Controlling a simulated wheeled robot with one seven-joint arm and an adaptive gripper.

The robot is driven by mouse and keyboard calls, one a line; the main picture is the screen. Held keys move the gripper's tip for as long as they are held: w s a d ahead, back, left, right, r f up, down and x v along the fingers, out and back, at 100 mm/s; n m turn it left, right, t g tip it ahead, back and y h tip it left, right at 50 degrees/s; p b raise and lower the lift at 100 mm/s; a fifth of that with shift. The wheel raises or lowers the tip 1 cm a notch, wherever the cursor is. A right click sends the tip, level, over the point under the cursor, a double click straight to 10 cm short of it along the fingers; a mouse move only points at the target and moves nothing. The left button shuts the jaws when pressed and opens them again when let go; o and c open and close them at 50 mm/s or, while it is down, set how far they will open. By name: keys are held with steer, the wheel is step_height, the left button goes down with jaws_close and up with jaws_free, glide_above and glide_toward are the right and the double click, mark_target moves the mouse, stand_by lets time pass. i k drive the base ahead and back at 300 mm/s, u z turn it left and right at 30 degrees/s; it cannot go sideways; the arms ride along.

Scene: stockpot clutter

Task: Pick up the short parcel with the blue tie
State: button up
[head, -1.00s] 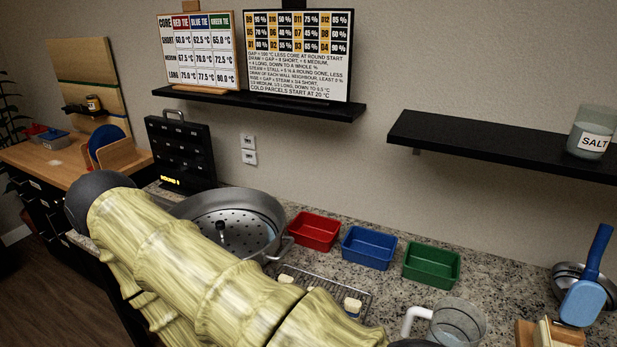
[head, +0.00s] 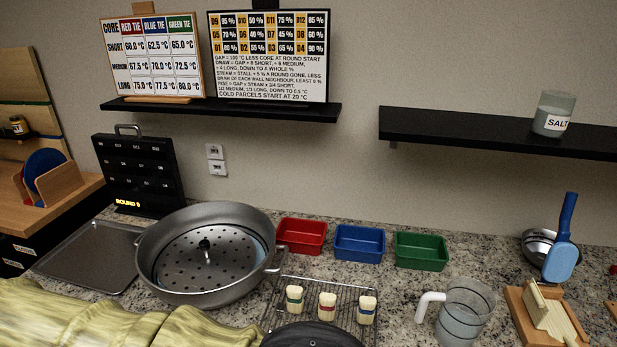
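Three pale parcels stand on a wire rack (head: 280,313) on the counter. The parcel with the blue tie (head: 367,304) is at the right, the one with the red tie (head: 327,301) in the middle, and the one with the green tie (head: 294,294) at the left. They look close in size, so I cannot tell the length class of the blue-tied one. My arm crosses the lower left of the head view, and a dark rounded part, probably also mine, covers the rack's near edge. My gripper's fingers are not visible.
A large steamer pot (head: 158,270) with a perforated plate stands left of the rack. Red (head: 302,248), blue (head: 360,256) and green (head: 422,263) bins sit behind it. A clear jug (head: 465,315) and a wooden block (head: 545,315) are at right. A black shelf (head: 480,139) overhangs the counter.

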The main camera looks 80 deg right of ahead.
mark_target(365, 307)
steer(key=z, duration=0.05)
steer(key=i, duration=0.45)
steer(key=z, duration=3.5)
